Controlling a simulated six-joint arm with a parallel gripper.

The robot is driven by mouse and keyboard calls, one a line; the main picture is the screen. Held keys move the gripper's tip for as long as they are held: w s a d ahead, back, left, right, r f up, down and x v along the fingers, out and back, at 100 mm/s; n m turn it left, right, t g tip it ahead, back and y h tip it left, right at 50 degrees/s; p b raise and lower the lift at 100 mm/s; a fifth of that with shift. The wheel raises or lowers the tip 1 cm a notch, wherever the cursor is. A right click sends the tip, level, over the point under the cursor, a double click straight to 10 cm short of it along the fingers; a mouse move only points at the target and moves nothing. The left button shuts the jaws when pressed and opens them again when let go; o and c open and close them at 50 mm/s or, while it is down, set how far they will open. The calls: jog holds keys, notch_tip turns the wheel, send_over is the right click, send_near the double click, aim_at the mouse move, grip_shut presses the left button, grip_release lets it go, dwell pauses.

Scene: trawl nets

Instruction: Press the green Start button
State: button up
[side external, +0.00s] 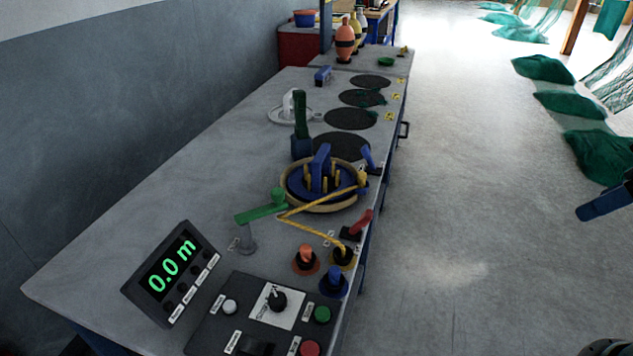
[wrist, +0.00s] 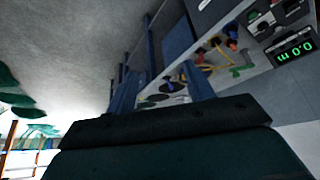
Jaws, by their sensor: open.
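The green Start button (side external: 322,314) is a round cap on the dark control panel (side external: 206,335) at the near end of the long grey bench. A red button (side external: 309,348) sits below it in the picture, and a black knob on a white plate is to its left. In the wrist view the panel is in the upper right corner, too small to single out the button surely. My gripper (wrist: 158,70) is open and empty, its two blue fingers spread apart. In the side view only a blue finger shows at the right edge, well away from the bench.
A display (side external: 172,274) reading 0.0 m stands left of the panel. A round reel (side external: 325,205) with yellow rope, a green lever (side external: 262,208), and orange and blue knobs (side external: 334,280) stand behind it. The floor right of the bench is clear, with green nets farther back.

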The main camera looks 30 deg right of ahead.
grip_shut()
dwell(1.5)
